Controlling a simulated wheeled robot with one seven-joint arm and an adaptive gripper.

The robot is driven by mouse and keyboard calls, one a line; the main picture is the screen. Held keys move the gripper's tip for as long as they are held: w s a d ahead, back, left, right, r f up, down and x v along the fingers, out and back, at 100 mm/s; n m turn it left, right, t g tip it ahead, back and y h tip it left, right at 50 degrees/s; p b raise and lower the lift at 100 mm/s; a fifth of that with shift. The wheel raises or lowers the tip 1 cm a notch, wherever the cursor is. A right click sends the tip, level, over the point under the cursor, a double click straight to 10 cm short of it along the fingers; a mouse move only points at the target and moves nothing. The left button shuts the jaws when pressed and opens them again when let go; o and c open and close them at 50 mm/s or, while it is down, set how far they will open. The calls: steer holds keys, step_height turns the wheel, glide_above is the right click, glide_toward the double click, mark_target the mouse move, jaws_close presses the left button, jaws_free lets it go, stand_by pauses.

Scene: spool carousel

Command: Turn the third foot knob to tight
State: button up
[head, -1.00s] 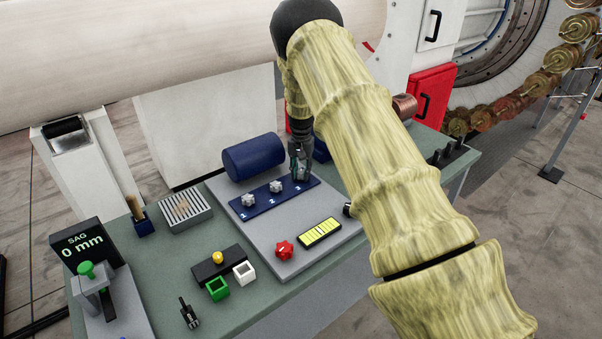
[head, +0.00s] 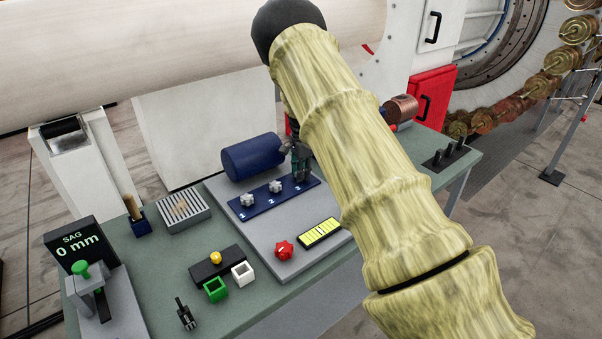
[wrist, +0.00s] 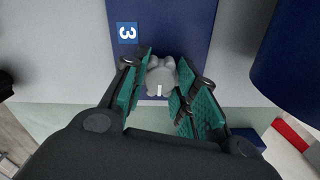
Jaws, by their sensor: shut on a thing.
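The third foot knob (wrist: 160,77) is a grey lobed knob with a white mark, beside the label "3" (wrist: 127,33) on the blue strip. In the wrist view my gripper (wrist: 162,84) has its teal-padded fingers on both sides of the knob, shut on it. In the head view my gripper (head: 300,165) reaches down to the right end of the blue strip (head: 262,198) and hides most of the third knob. The other two grey foot knobs, the first (head: 247,200) and the second (head: 275,186), stand free to the left.
A blue cylinder (head: 250,156) lies behind the strip. A red knob (head: 284,250) and a yellow level gauge (head: 320,232) sit in front on the grey plate. Green (head: 216,290) and white (head: 243,274) blocks stand at the front left. The SAG display (head: 75,243) reads 0 mm.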

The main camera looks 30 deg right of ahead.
steer(key=m, duration=0.4)
steer(key=shift+r+m, duration=0.1)
steer(key=shift+m, duration=0.3)
stand_by(0.4)
steer(key=o, duration=1)
step_height(320, 180, up, 12)
steer(key=shift+f, duration=0.1)
stand_by(0.4)
